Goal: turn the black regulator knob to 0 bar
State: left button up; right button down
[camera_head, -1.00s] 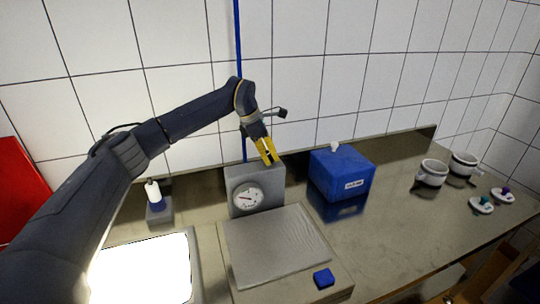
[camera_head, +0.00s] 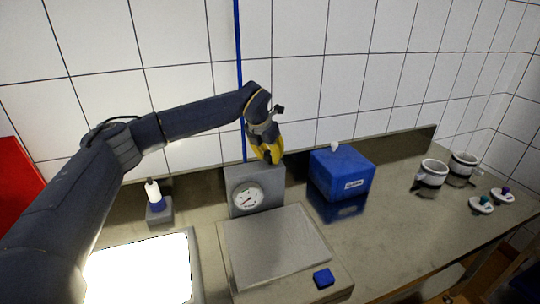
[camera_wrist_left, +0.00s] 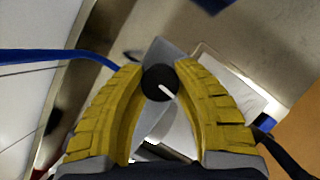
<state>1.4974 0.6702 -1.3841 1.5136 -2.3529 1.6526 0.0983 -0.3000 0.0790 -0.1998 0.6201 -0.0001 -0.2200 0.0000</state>
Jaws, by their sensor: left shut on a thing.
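The black regulator knob (camera_wrist_left: 158,83) has a white pointer mark and sits between the two yellow fingers of my left gripper (camera_wrist_left: 163,88) in the left wrist view. The fingers are shut on its sides. The mark points toward the lower right of that view. In the head view my left gripper (camera_head: 268,157) is above the grey regulator box (camera_head: 267,175) and hides the knob. The round white gauge (camera_head: 247,198) on the box front has a needle slanting to the lower left. Its figures are too small to read. My right gripper is not in view.
A blue box (camera_head: 341,172) stands right of the regulator. A grey plate (camera_head: 275,246) with a blue button block (camera_head: 323,278) lies in front. A white-topped bottle (camera_head: 153,191) stands left; two white pots (camera_head: 432,173) are at far right. A blue pipe (camera_head: 239,60) rises behind.

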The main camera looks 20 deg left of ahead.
pick_arm(q)
jog(key=shift+n+y, duration=0.3)
jog(key=shift+n, duration=0.2)
dwell(0.3)
jog(key=o, duration=1.3)
jog(key=v, duration=1.2)
